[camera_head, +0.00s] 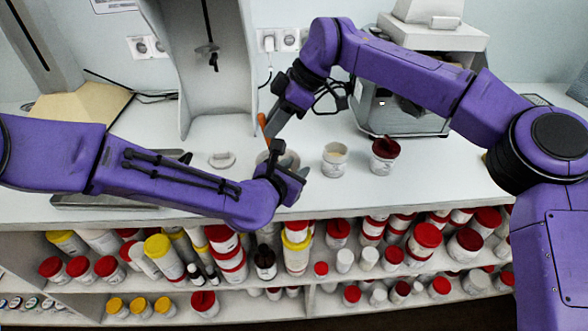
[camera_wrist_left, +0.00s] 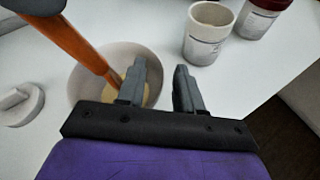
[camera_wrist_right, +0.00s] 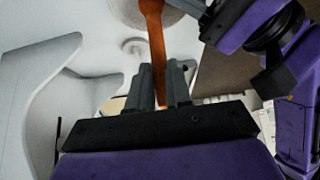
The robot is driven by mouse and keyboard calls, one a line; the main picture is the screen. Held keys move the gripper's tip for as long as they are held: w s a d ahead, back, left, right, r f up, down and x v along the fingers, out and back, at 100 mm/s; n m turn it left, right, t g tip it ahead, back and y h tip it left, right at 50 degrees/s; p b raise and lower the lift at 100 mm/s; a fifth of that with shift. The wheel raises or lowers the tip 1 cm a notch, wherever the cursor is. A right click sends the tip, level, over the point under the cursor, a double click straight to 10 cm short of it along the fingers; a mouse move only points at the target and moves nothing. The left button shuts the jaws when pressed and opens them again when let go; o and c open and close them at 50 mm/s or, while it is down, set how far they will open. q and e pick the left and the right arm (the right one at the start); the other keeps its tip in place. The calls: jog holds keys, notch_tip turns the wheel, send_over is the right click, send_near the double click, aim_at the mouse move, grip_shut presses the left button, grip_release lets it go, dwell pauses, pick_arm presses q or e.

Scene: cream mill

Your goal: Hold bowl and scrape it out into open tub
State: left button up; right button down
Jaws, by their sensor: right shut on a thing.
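The pale bowl (camera_wrist_left: 85,92) stands on the counter with some yellowish cream in it; in the head view it is partly hidden behind my left gripper (camera_head: 288,178). In the left wrist view the left gripper (camera_wrist_left: 160,78) has its fingers apart, one over the bowl and one outside its right rim. My right gripper (camera_wrist_right: 161,88) is shut on an orange spatula (camera_wrist_right: 154,40), which also shows in the head view (camera_head: 263,122). The spatula slants down into the bowl. The open tub (camera_head: 335,160), white with pale contents, stands upright right of the bowl.
A tub with a dark red top (camera_head: 384,156) stands right of the open tub. A white lid-like disc (camera_head: 222,160) lies left of the bowl. A machine (camera_head: 400,105) stands behind the tubs. Shelves of lidded jars (camera_head: 297,250) are below the counter's front edge.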

pick_arm(q)
grip_shut()
dwell(2.1)
